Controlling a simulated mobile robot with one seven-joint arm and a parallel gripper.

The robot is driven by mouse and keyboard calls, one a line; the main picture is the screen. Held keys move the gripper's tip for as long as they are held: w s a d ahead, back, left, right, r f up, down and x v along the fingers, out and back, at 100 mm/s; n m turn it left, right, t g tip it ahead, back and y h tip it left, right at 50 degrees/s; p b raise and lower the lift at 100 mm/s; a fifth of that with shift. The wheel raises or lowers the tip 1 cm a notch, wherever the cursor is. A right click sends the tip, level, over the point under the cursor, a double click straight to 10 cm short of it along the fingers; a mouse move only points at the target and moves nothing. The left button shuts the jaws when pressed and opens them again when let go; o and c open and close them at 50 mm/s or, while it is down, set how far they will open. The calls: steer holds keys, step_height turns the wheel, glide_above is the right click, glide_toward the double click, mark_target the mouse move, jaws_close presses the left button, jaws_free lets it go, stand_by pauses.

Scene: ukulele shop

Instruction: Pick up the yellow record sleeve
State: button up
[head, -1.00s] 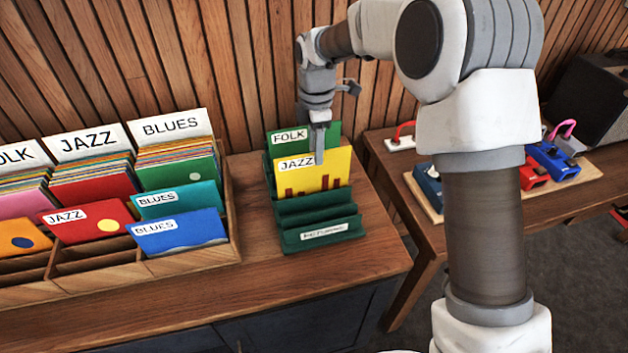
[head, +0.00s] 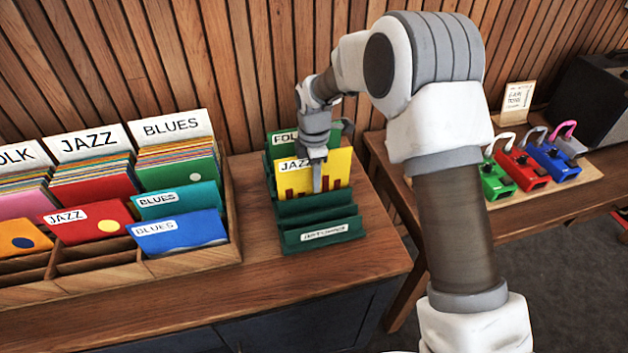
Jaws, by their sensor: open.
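The yellow record sleeve (head: 335,170) has a JAZZ label and red bars along its lower part. It stands upright in a slot of the green rack (head: 322,236), in front of a green FOLK sleeve (head: 281,136). My gripper (head: 317,182) points down at the yellow sleeve, with one finger seen in front of its face. The gripper is open. The other finger is hidden, so I cannot tell if it is behind the sleeve or if either finger touches it.
A wooden bin (head: 195,260) of genre-labelled sleeves stands to the left. The rack's front slots are empty. A side table at right holds several coloured pedals (head: 550,160), a small sign (head: 517,97) and a dark amplifier (head: 590,95).

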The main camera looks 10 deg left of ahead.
jaws_close()
